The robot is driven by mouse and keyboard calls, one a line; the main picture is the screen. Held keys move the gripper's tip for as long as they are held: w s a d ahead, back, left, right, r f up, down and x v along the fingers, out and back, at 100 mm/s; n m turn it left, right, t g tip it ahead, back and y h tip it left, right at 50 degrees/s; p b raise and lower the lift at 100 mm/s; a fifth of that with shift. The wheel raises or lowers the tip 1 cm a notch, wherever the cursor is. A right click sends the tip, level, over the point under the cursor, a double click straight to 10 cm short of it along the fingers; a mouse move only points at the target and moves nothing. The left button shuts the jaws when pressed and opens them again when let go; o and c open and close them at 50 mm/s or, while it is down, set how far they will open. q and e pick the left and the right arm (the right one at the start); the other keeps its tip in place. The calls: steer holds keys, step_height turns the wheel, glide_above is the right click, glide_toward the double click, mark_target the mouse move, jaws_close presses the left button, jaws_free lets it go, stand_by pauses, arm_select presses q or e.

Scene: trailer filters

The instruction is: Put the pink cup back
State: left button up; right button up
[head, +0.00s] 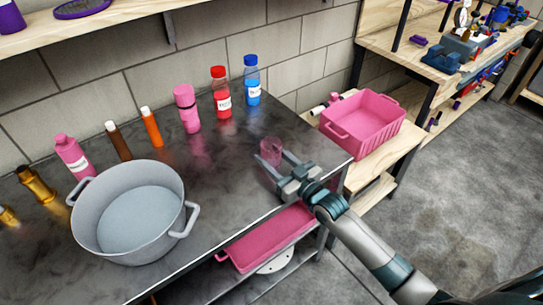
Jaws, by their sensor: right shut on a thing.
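The pink cup (270,150) is a small translucent pink cup at the right part of the dark metal table (225,190). My right gripper (277,164) reaches in from the lower right, with its fingers around the cup. It is shut on the cup, which looks upright. I cannot tell whether the cup's base touches the table top. My left gripper is not in view.
A grey pot (130,212) stands at the left. Bottles line the wall, including a red one (221,92) and a blue one (252,80). A pink crate (362,123) sits on a wooden bench at the right. A pink tray (268,238) lies on the lower shelf.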

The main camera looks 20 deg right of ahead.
steer(key=shift+f, duration=0.1)
steer(key=o, duration=1.2)
steer(key=shift+c, duration=0.2)
